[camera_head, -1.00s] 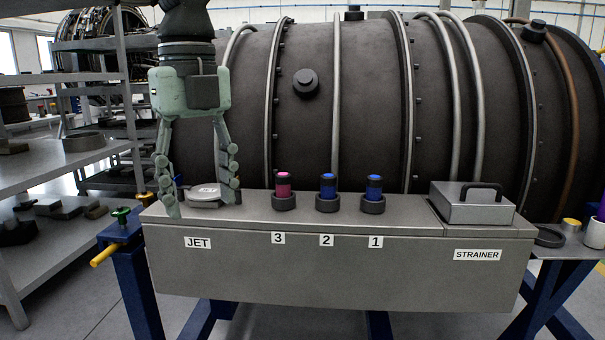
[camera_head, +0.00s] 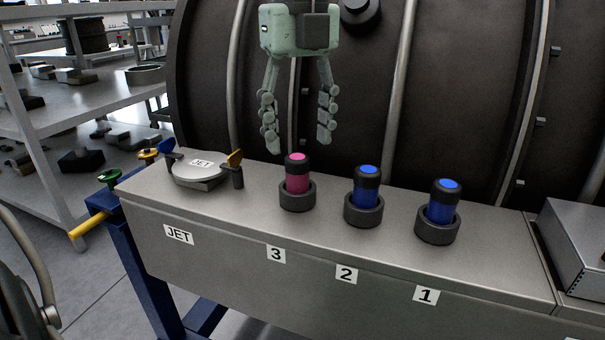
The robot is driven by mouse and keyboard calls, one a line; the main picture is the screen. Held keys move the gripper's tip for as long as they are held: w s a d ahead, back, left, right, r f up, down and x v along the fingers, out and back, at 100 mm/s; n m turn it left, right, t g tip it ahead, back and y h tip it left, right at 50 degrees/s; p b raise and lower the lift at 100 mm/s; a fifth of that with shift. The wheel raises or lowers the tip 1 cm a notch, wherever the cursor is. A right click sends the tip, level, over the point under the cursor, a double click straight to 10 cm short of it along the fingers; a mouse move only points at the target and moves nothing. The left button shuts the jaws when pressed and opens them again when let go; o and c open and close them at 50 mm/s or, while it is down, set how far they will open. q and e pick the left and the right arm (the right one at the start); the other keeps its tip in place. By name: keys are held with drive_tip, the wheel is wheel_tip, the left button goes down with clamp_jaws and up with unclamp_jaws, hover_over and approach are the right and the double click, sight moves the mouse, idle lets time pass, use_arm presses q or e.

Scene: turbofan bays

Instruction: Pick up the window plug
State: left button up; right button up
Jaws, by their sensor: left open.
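No label in view reads window plug, so I cannot tell which piece bears that name. A pink cylinder with a black cap (camera_head: 297,180) stands upright in a dark round holder above label 3. Two blue cylinders with black caps stand upright in like holders, one above label 2 (camera_head: 365,190) and one above label 1 (camera_head: 442,206). My left gripper (camera_head: 298,144) is open and empty, fingers pointing down, just above the pink cylinder in the picture; it does not appear to touch it. My right gripper is not in view.
The cylinders stand on a grey bench (camera_head: 240,232). A grey piece marked JET (camera_head: 200,168) sits at its left end between two posts with blue and orange tops. A grey box (camera_head: 580,240) is at the right. A large dark engine casing (camera_head: 450,90) rises behind. Shelves (camera_head: 70,115) stand at left.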

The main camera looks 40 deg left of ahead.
sight(297, 157)
use_arm(q)
wheel_tip(297, 157, down, 5)
drive_tip(key=shift+s+a+f, duration=0.1)
drive_tip(key=shift+s, duration=0.05)
drive_tip(key=shift+c, duration=0.5)
clamp_jaws()
